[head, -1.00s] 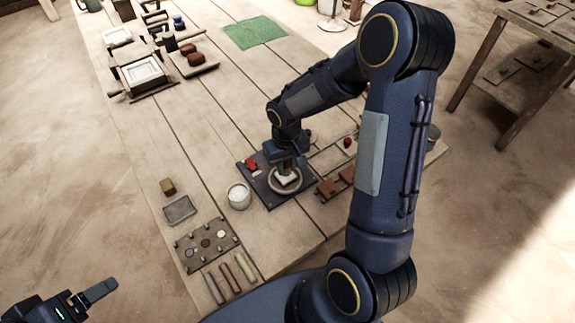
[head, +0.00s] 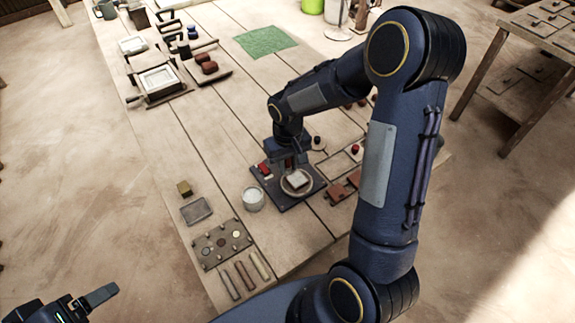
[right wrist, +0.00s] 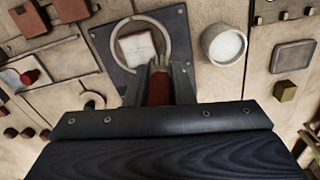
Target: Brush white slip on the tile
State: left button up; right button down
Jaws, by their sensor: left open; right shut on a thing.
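The tile (head: 297,180) lies on a round disc on a dark board (head: 289,203). In the right wrist view the tile (right wrist: 133,45) looks mostly whitish, with a duller patch. My right gripper (head: 291,162) is shut on a brush (right wrist: 158,90) with a red-brown handle and pale bristles. The bristles overlap the tile's and disc's near edge in the wrist view; I cannot tell whether they touch. A cup of white slip (head: 253,198) stands beside the board and also shows in the wrist view (right wrist: 224,44). My left gripper (head: 98,298) is open, off the table's near-left side.
A grey slab (head: 196,211), a small ochre block (head: 184,188) and a pegged board (head: 221,243) lie left of the cup. Brown tiles (head: 338,192) lie right of the dark board. A green cloth (head: 265,41) lies farther back, with clear planks before it.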

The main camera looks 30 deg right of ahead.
jog(key=shift+r+p, duration=0.65)
jog(key=shift+r, duration=0.55)
